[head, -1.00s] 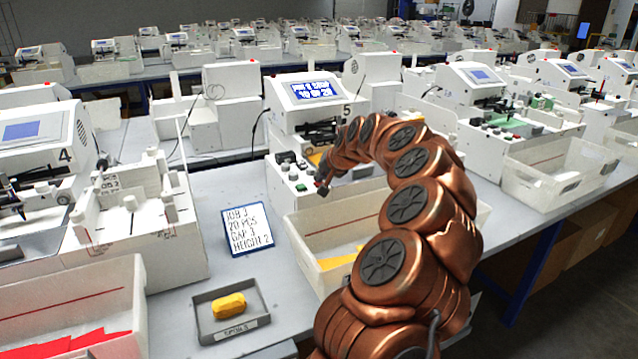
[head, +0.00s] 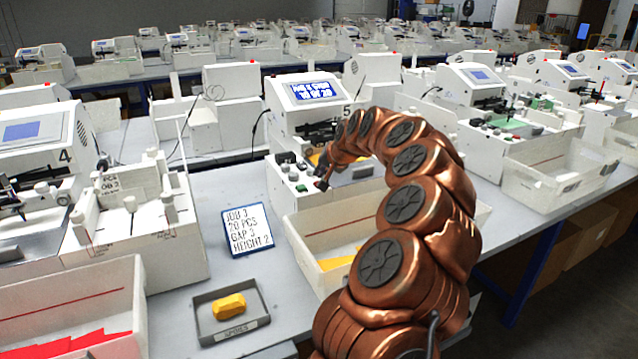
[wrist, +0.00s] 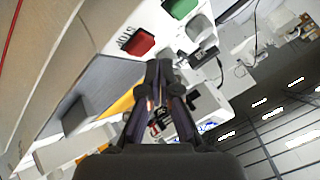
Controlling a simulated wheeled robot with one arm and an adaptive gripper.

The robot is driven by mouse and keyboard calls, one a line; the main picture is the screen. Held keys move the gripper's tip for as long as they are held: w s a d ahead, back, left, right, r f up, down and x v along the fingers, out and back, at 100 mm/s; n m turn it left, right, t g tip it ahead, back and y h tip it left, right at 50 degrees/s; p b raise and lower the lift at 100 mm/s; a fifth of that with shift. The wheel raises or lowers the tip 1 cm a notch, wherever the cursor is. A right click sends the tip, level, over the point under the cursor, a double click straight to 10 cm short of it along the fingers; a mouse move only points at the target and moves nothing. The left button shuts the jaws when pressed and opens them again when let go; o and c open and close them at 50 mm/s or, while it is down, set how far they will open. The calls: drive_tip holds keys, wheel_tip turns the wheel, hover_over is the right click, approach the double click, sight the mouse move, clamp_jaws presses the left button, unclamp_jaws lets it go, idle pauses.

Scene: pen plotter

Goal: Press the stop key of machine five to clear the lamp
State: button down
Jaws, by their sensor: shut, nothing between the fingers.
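Machine five (head: 312,92) is a white unit with a lit blue screen, a "5" beside it and a key panel at its front. In the wrist view the red stop key (wrist: 140,43), with "STOP" printed beside it, lies just beyond my fingertips. A green key (wrist: 180,8) is further up the panel and also shows in the head view (head: 301,187). My gripper (wrist: 157,72) is shut and empty. In the head view my gripper (head: 320,182) is over the panel's front edge and seems to hide the red key. I cannot tell whether it touches.
A white bin (head: 305,222) with yellow pieces stands below the panel. A job card (head: 247,229) and a grey tray (head: 205,318) holding a yellow block (head: 229,305) are on the table. Machine four (head: 45,135) stands left. My arm covers part of the bin.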

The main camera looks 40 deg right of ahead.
drive_tip(key=shift+r, duration=0.15)
drive_tip(key=shift+r+p, duration=0.5)
drive_tip(key=shift+r, duration=1.85)
